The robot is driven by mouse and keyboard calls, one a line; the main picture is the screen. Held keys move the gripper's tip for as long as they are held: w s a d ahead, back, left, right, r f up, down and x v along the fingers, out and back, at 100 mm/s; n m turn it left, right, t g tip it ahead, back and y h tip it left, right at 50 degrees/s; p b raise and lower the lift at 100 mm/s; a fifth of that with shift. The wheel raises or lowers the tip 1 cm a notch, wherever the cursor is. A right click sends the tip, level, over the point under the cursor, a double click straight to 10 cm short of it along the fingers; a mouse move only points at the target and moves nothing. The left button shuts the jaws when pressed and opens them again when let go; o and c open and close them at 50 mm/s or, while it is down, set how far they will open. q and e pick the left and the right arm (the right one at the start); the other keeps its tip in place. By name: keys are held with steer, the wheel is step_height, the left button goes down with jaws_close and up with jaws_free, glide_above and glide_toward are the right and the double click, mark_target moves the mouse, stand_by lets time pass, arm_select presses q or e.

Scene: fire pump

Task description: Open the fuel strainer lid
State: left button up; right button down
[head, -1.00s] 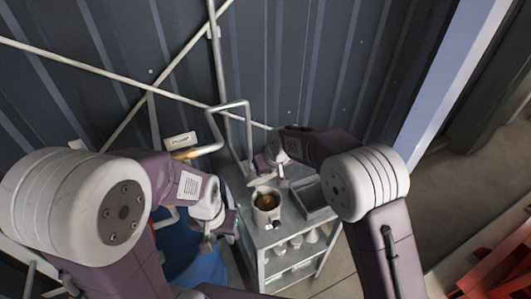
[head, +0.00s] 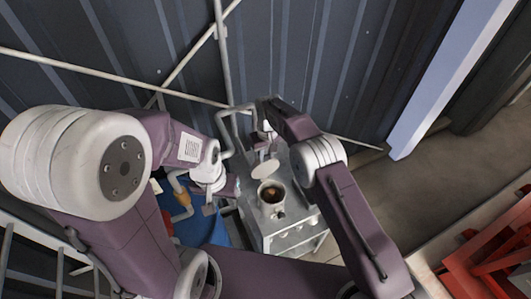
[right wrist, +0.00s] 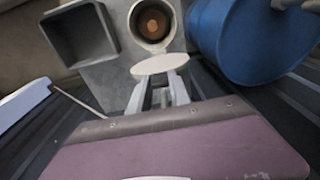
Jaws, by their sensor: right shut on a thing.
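The fuel strainer (head: 271,207) is a pale round cup on the grey stand, open at the top with a brown inside. It also shows in the right wrist view (right wrist: 171,13). Its pale round lid (head: 265,169) is off the cup's mouth, apart from it on the far side. In the right wrist view the lid (right wrist: 160,63) sits at the tips of my right gripper (right wrist: 160,88), which is shut on it. In the head view my right arm partly hides that gripper. My left gripper (head: 221,196) hangs left of the strainer, its fingers apart and empty.
A blue drum (right wrist: 247,40) stands beside the stand (head: 285,240). A grey open tray (right wrist: 80,40) is on the stand, near the strainer. Pale pipes run along the dark corrugated wall (head: 300,60) behind. Red metal parts (head: 490,258) are at the lower right.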

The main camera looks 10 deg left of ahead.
steer(key=shift+f, duration=0.1)
steer(key=c, duration=1.2)
jaws_free()
steer(key=shift+r, duration=0.35)
step_height(320, 180, up, 8)
steer(key=b, duration=0.2)
steer(key=shift+s+d+r, duration=0.2)
steer(key=shift+s, duration=0.15)
